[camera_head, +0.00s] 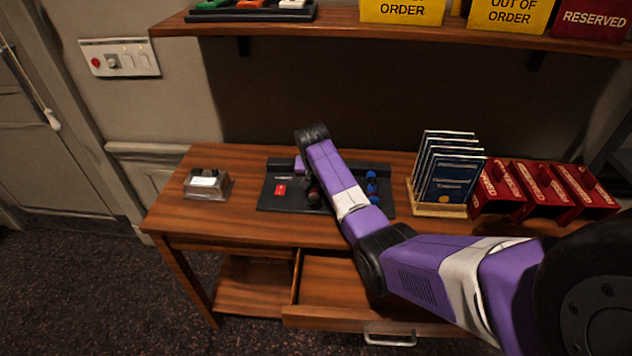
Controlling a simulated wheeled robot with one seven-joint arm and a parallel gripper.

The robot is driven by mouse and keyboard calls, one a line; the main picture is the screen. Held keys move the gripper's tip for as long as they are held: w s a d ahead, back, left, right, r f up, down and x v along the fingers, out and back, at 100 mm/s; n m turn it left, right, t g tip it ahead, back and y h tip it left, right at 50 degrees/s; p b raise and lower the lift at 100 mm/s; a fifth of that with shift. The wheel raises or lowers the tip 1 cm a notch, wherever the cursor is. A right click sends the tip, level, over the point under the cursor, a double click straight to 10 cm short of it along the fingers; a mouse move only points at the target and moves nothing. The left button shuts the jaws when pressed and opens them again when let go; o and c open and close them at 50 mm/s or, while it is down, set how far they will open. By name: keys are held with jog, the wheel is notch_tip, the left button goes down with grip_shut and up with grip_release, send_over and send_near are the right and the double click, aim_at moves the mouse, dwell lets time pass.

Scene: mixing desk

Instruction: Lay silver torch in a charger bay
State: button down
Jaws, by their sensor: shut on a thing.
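A dark charger tray (268,200) lies on the desk, partly covered by my arm. A blue torch-like thing (371,186) is in its right part. A red patch (280,190) and a thin pale grey strip (284,178) show on its left part. My gripper (313,192) is low over the middle of the tray, mostly hidden behind my purple arm. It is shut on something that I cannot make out. I cannot tell the silver torch for certain in this view, nor which bay is under the gripper.
A grey metal box (207,184) with a white top stands left of the tray. A rack of blue booklets (448,172) and several red holders (540,189) stand to the right. A shelf (335,22) with signs hangs above. A drawer (335,285) is open below.

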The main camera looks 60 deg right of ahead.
jog(key=c, duration=1.1)
grip_release()
jog(key=shift+f, duration=0.1)
jog(key=v, duration=1.2)
jog(key=shift+a+b, duration=0.1)
jog(key=shift+b, duration=0.3)
